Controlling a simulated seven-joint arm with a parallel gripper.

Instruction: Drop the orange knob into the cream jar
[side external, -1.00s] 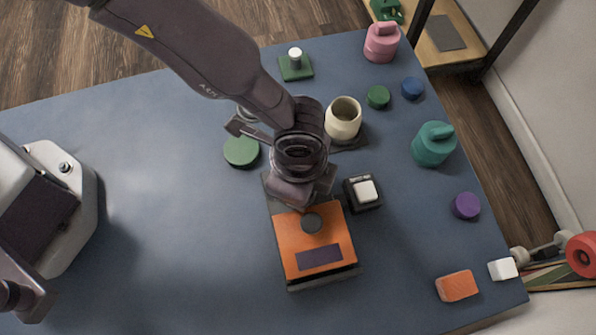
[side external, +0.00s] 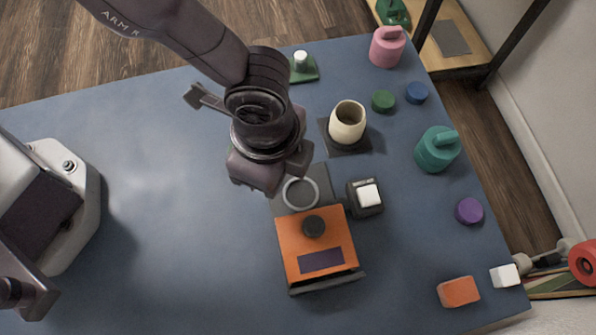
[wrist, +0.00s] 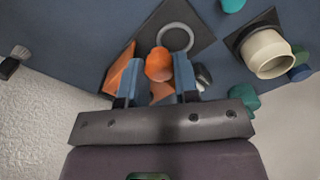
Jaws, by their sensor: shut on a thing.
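The orange knob (wrist: 158,64) is held between the blue fingertips of my gripper (wrist: 159,76) in the wrist view. In the side view my gripper (side external: 262,172) is above the mat, left of the jar, and its body hides the knob. The cream jar (side external: 347,122) stands upright and open on a dark square pad. In the wrist view the jar (wrist: 268,54) is to the right of the gripper, apart from it.
An orange device (side external: 315,255) with a black dial and a pale ring (side external: 300,193) behind it lies below the gripper. A white-topped switch (side external: 368,196) is beside it. Green (side external: 383,101) and blue (side external: 416,92) discs and a teal lidded pot (side external: 437,149) stand right of the jar.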

